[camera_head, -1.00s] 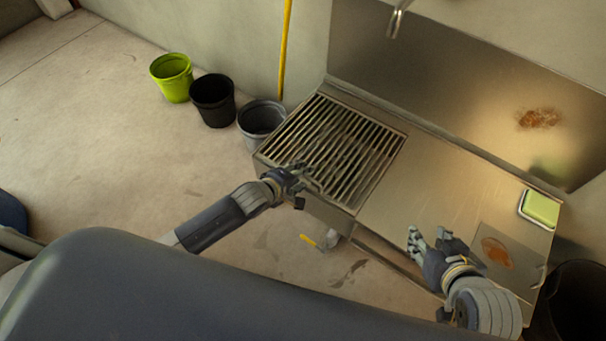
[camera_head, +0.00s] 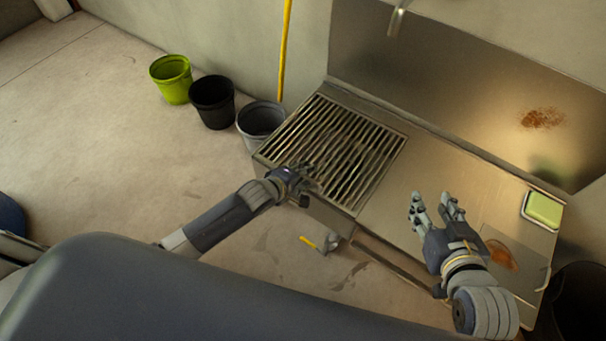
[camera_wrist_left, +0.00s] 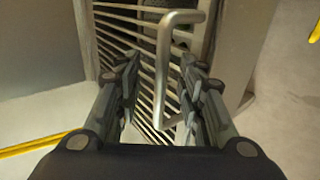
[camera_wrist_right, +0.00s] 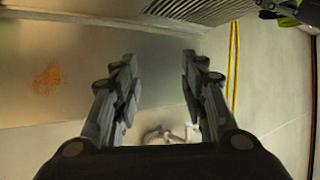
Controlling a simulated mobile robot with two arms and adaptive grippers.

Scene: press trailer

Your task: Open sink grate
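The sink grate (camera_head: 345,140) is a set of parallel metal bars over the left part of the steel sink unit, lying flat in its frame. In the left wrist view a bent metal handle (camera_wrist_left: 164,75) stands out from the grate bars (camera_wrist_left: 118,22). My left gripper (camera_head: 308,172) is at the grate's front edge. Its fingers (camera_wrist_left: 160,85) are open, one on each side of the handle, and do not appear closed on it. My right gripper (camera_head: 436,203) is above the steel counter to the right of the grate. It is open and empty in the right wrist view (camera_wrist_right: 160,75).
The steel counter (camera_head: 415,185) is mostly clear. A green sponge in a tray (camera_head: 543,209) sits at its right end. A faucet (camera_head: 397,18) hangs above. Green (camera_head: 171,79), black (camera_head: 213,101) and grey (camera_head: 261,122) buckets stand left of the sink.

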